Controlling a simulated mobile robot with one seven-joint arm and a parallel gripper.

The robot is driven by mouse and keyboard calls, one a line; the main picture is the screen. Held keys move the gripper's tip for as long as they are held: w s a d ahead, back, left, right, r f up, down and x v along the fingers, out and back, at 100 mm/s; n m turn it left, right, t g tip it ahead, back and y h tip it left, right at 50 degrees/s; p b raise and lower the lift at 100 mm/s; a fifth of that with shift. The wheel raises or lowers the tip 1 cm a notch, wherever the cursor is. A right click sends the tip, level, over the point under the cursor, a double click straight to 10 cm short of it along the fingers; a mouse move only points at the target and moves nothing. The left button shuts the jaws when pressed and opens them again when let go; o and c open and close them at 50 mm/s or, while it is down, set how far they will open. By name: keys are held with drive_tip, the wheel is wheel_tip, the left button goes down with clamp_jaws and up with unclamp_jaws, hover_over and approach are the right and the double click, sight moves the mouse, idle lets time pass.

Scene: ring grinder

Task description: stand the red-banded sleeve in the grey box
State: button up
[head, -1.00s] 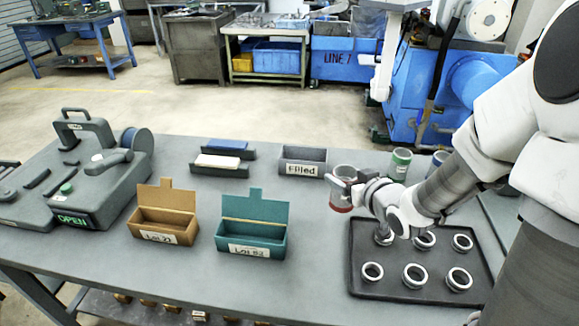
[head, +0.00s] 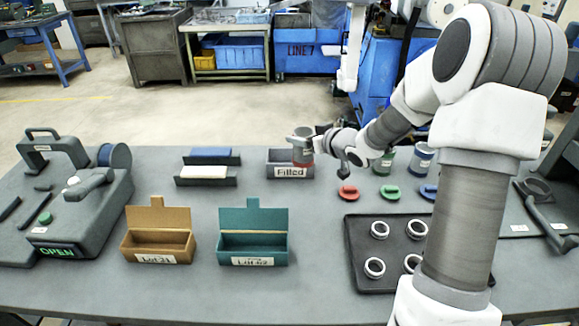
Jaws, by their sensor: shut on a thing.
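The sleeve (head: 303,146) is a grey cylinder with a red band at its lower end. It is upright at the right end of the grey box (head: 277,156). The box carries a "Filled" label on its front. My gripper (head: 314,144) is shut on the sleeve from the right side. The red band shows just above the box's front wall. I cannot tell whether the sleeve's bottom is inside the box or still above it, since the front wall hides what is behind it.
Red (head: 347,192), green (head: 389,192) and blue discs lie right of the box. Green-banded (head: 387,162) and blue-banded (head: 422,158) sleeves stand behind them, near my arm. A black tray (head: 359,250) holds several rings. Brown (head: 158,241) and teal (head: 252,240) boxes stand in front.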

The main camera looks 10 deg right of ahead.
drive_tip(key=w+d+p, duration=0.3)
drive_tip(key=w+d, duration=0.6)
drive_tip(key=w, duration=0.2)
drive_tip(key=b, duration=0.3)
hover_over(289, 149)
drive_tip(key=s, duration=0.4)
wheel_tip(289, 149, down, 7)
drive_tip(key=shift+w+a+f, duration=0.1)
drive_tip(key=shift+a+f, duration=0.15)
drive_tip(key=shift+f, duration=0.8)
drive_tip(key=shift+w+a+f, duration=0.1)
drive_tip(key=shift+a+f, duration=0.1)
drive_tip(key=shift+f, duration=0.85)
drive_tip(key=shift+f+b, duration=0.2)
drive_tip(key=shift+b, duration=0.2)
drive_tip(key=o, duration=1.5)
drive_tip(key=shift+s, duration=0.1)
